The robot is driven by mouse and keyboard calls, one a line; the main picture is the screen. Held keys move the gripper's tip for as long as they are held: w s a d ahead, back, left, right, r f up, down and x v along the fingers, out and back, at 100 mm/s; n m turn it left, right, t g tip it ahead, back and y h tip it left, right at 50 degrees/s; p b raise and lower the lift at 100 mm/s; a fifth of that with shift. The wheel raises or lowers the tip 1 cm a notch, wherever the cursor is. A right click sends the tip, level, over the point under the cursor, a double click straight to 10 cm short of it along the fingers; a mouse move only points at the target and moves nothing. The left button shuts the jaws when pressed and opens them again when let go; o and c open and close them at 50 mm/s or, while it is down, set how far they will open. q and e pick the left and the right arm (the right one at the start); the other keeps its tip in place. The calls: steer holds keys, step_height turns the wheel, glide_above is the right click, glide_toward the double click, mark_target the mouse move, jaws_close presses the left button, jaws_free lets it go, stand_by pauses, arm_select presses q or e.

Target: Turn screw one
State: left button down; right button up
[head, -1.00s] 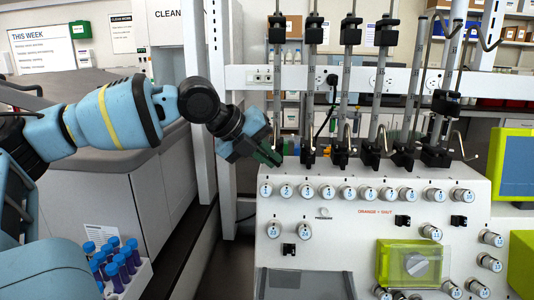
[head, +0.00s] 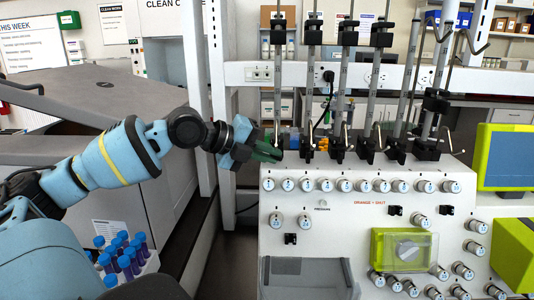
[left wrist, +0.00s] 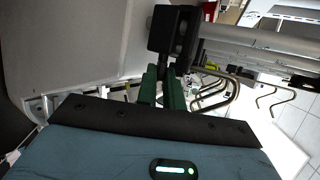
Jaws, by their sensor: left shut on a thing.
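The cell processor (head: 340,215) is a white machine with a row of numbered knobs and several upright columns at its back. My left gripper (head: 270,153) is at the foot of the leftmost column (head: 279,95), above the machine's top left corner. Its green fingers are closed on a small part there, which the fingers hide. In the left wrist view the two green fingers (left wrist: 162,90) reach up to a black clamp block (left wrist: 174,32). I cannot make out screw one itself. My right gripper is not in view.
A grey cabinet (head: 160,185) stands left of the machine. A white rack with blue-capped tubes (head: 122,258) is at the lower left. A green-framed screen (head: 507,157) is at the right. Other columns stand close to the right of my gripper.

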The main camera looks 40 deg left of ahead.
arm_select(q)
steer(key=c, duration=1.8)
jaws_free()
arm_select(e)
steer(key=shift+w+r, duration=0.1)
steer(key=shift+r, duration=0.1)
arm_select(q)
steer(key=shift+s+r, duration=0.1)
steer(key=shift+r, duration=0.05)
steer(key=shift+s+a+r+p, duration=0.2)
steer(key=shift+s+r+p, duration=0.15)
steer(key=shift+s, duration=0.15)
steer(key=v, duration=0.6)
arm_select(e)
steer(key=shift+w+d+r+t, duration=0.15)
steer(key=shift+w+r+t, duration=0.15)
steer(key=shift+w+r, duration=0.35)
arm_select(q)
steer(key=shift+s+a+f, duration=0.1)
steer(key=shift+s, duration=0.05)
